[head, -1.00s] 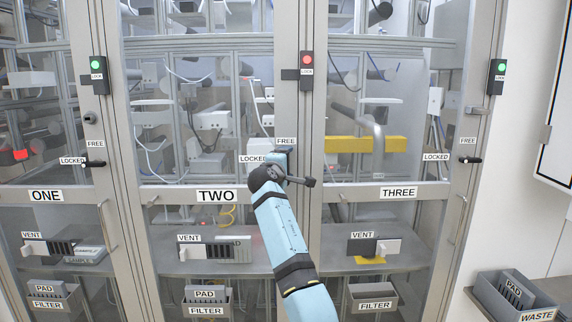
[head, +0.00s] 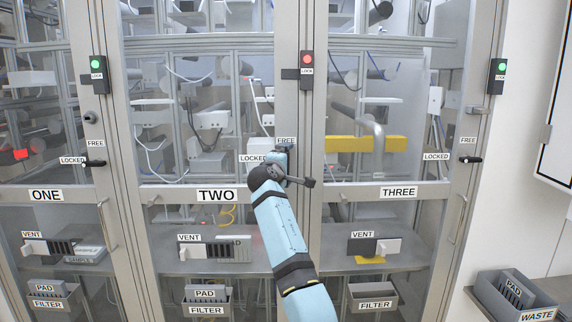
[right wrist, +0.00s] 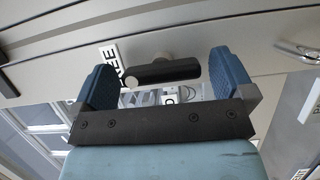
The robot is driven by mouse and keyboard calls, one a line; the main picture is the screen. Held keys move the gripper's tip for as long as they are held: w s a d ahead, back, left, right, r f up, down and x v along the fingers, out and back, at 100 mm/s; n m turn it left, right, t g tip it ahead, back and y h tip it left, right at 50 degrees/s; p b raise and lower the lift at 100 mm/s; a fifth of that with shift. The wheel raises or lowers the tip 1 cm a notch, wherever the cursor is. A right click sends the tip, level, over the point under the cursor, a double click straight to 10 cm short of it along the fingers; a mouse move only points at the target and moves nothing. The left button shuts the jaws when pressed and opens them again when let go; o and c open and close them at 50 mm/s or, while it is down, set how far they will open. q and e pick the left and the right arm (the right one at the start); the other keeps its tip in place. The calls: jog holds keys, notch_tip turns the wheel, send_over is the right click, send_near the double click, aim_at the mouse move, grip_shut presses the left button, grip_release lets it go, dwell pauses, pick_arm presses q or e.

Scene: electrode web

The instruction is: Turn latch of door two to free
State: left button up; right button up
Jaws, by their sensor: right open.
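Door two, marked by the TWO label (head: 216,195), is shut. Its latch is a black bar handle (right wrist: 165,72) on a round grey mount, seen in the right wrist view. My right gripper (right wrist: 160,78) is open, with one blue finger on each side of the handle and a gap to both. A FREE label (right wrist: 112,56) shows beside the left finger. In the head view my right gripper (head: 286,158) is at the post right of door two and hides the latch. The LOCKED label (head: 252,158) is left of it and the FREE label (head: 286,141) above. My left gripper is not in view.
The lamp box (head: 307,64) above this latch glows red. Lamps at doors one (head: 97,68) and three (head: 499,70) glow green. Their black latches (head: 94,163) (head: 470,160) point sideways. Vents and filter bins (head: 207,301) are lower down.

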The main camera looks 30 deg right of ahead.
jog(key=b+v, duration=0.1)
jog(key=v, duration=1.2)
jog(key=shift+s+a, duration=0.2)
jog(key=shift+a, duration=0.1)
jog(key=s+a+f+t+y, duration=0.1)
jog(key=s+a+f+y, duration=0.25)
jog(key=f, duration=0.75)
jog(key=s+a+f+n+t+y, duration=0.1)
jog(key=s+a+f+y, duration=0.2)
jog(key=f, duration=0.9)
jog(key=s+a+f+t+y, duration=0.15)
jog(key=s+f+y, duration=0.3)
jog(key=f, duration=0.65)
jog(key=s+a+f+m+g+y, duration=0.15)
jog(key=s+a+f, duration=0.3)
jog(key=s, duration=0.55)
jog(key=s+a+f+m+g+y, duration=0.1)
jog(key=s+a+f+m+y, duration=0.15)
jog(key=s+f, duration=0.5)
jog(key=s+a+f+m+g+y, duration=0.1)
jog(key=s+a+f+y, duration=0.25)
jog(key=s, duration=0.75)
notch_tip(320, 180, up, 12)
jog(key=p, duration=1.3)
jog(key=shift+s+h, duration=0.35)
jog(key=shift+s, duration=0.15)
